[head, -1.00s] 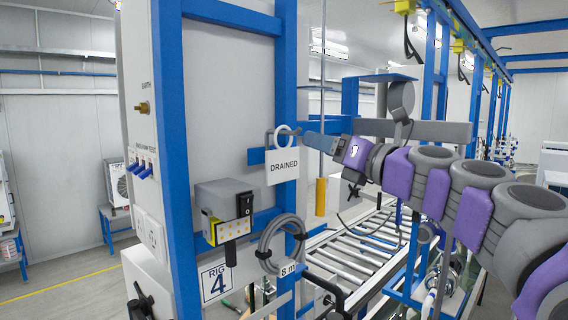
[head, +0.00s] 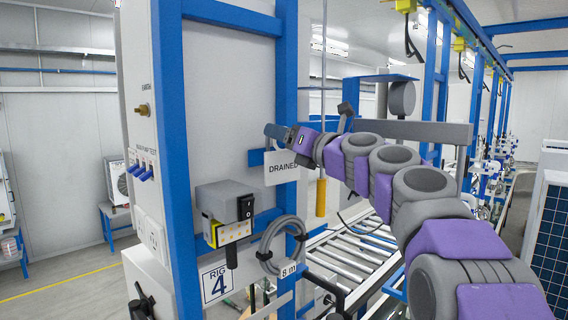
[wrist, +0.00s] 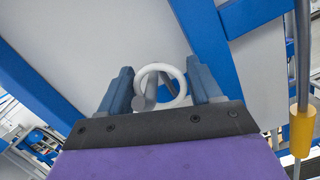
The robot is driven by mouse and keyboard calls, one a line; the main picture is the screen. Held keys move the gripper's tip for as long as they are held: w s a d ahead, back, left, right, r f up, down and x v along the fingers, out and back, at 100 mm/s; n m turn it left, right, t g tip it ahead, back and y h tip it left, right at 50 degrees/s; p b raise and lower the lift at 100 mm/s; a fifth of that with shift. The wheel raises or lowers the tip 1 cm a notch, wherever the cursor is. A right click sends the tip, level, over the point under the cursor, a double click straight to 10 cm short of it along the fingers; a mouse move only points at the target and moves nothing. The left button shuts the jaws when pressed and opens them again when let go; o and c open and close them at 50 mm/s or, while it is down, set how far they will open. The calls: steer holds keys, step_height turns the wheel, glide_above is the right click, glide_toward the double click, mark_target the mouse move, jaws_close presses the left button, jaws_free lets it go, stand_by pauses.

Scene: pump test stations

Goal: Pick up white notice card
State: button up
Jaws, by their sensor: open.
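The white notice card (head: 281,169) reads "DRAINED" and hangs on the blue frame of rig 4, partly covered by my gripper in the head view. In the wrist view its white ring (wrist: 160,72) hangs around a grey peg (wrist: 150,92). My gripper (wrist: 160,82) is open, with one finger on each side of the ring; I see no clear contact. In the head view my gripper (head: 272,132) is at the top of the card. The card's face is hidden in the wrist view.
The blue upright (head: 285,80) stands close by the card. A grey switch box (head: 225,200) and a coiled hose (head: 283,245) are mounted below. A yellow cylinder (head: 321,197) hangs to the right, above a roller conveyor (head: 350,258).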

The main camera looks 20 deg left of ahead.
steer(key=shift+a, duration=0.25)
steer(key=shift+c, duration=0.2)
steer(key=shift+c, duration=0.7)
steer(key=shift+d, duration=0.1)
steer(key=c, duration=0.8)
steer(key=shift+r, duration=0.15)
